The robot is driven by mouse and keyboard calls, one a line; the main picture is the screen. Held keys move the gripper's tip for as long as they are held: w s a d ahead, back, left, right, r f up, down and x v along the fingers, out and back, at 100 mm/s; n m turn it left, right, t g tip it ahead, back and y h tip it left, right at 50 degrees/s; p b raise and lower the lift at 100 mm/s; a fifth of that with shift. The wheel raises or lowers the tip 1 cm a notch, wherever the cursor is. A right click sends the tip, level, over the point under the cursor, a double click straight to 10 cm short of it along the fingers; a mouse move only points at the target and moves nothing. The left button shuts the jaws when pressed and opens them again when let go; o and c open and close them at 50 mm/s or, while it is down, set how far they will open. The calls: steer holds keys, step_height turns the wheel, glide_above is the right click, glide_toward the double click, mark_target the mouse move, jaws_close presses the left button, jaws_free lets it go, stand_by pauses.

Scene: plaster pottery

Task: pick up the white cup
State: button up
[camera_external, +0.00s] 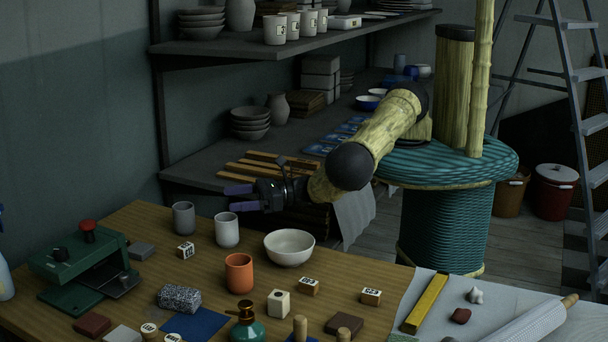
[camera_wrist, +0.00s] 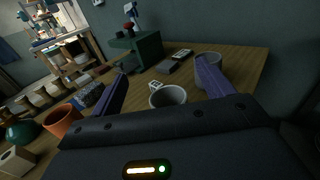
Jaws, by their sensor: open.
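The white cup (camera_external: 227,232) stands upright on the wooden table between a grey cup (camera_external: 184,219) and an orange cup (camera_external: 239,274). My gripper (camera_external: 232,198) is open and empty, with its purple fingers pointing left, above and behind the white cup. In the wrist view, the white cup (camera_wrist: 167,97) shows its open mouth between my two spread fingers (camera_wrist: 160,68); its lower part is hidden by my gripper body. The grey cup (camera_wrist: 209,60) is partly behind the right finger there, and the orange cup (camera_wrist: 62,121) is left of the left finger.
A white bowl (camera_external: 289,248) stands right of the white cup. A small marked block (camera_external: 185,250) lies in front of the grey cup. A green press (camera_external: 80,264) stands at left, and a speckled block (camera_external: 179,298) lies in front. Shelves (camera_external: 270,45) of pottery are behind.

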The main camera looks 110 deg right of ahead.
mark_target(220, 225)
step_height(220, 225, down, 7)
steer(key=shift+r, duration=0.1)
stand_by(0.4)
steer(key=w+p, duration=0.1)
steer(key=w, duration=0.4)
steer(key=shift+d, duration=0.2)
steer(key=shift+c, duration=0.4)
steer(key=c, duration=1.1)
